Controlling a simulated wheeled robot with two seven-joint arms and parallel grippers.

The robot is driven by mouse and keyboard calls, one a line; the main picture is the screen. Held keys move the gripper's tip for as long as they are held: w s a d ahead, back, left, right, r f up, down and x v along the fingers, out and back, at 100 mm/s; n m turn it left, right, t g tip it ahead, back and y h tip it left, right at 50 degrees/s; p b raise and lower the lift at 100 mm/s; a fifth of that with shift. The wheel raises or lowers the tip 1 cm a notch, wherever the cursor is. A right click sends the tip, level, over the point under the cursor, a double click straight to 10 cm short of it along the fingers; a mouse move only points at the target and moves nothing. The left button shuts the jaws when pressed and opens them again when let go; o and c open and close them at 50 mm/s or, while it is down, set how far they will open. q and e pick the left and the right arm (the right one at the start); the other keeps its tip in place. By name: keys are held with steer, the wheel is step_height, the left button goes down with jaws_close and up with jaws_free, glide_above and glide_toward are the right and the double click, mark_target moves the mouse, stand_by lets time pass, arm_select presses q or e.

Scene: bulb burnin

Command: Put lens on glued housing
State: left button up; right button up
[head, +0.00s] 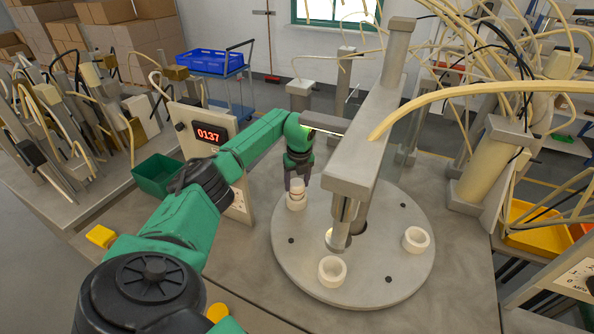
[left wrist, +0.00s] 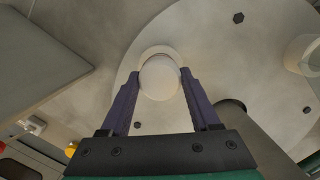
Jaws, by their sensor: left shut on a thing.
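My left gripper (head: 298,180) is shut on a white, round lens (head: 297,187), with one dark finger on each side of it. The lens also shows between the fingers in the left wrist view (left wrist: 159,79). A white ring-shaped housing (head: 296,202) stands on the round grey turntable (head: 362,215) directly below the lens. In the left wrist view its rim (left wrist: 157,49) shows just beyond the lens, which hides most of it. I cannot tell whether lens and housing touch, or see glue. My right gripper is not in view.
Two more open housings stand on the turntable, at the front (head: 332,271) and right (head: 416,240). A grey press column and beam (head: 352,165) overhang its middle. A panel reading 0137 (head: 209,134) and a green bin (head: 158,175) are left.

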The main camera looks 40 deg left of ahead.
arm_select(q)
steer(key=shift+f, duration=0.1)
steer(key=o, duration=1.4)
steer(key=shift+c, duration=0.2)
steer(key=shift+o, duration=0.2)
steer(key=shift+r+p, duration=3.3)
steer(key=shift+r, duration=0.8)
steer(key=shift+f, duration=0.1)
